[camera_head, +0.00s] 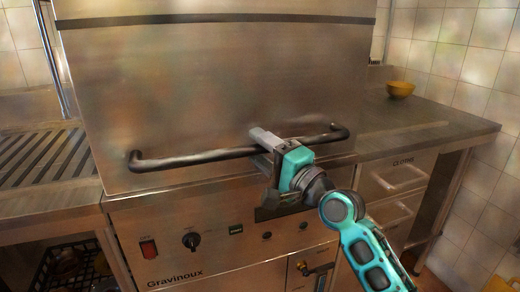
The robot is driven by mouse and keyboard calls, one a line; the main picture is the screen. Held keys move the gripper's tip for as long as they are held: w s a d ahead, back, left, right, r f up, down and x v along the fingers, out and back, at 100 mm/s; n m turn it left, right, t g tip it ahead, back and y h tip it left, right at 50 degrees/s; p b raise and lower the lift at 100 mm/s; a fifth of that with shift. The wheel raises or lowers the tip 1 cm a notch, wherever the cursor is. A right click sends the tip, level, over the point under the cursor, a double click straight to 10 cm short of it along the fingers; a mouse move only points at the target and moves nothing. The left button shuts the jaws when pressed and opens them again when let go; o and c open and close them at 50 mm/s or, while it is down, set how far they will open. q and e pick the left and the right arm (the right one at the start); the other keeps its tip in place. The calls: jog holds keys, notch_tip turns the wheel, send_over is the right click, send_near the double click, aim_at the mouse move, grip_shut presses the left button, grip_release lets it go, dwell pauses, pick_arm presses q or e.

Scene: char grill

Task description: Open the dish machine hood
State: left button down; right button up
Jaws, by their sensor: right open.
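The dish machine hood (200,85) is a large steel box in the middle of the head view. Its lower edge sits just above the control panel, so it looks down. A dark bar handle (205,157) runs across its lower front. My right gripper (262,142) is at the right half of the handle, with the bar passing at its open fingers. I cannot tell whether the fingers touch the bar. The gripper body hides a part of the handle and panel. My left gripper is not in view.
The control panel (215,235) below has a red switch and a knob. A steel counter (430,128) with a yellow bowl (400,89) and drawers stands right. A ribbed drain table (40,160) stands left, with a black crate (75,268) beneath. Tiled walls close the back.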

jog(key=shift+w+a, duration=0.2)
grip_shut()
dwell(0.4)
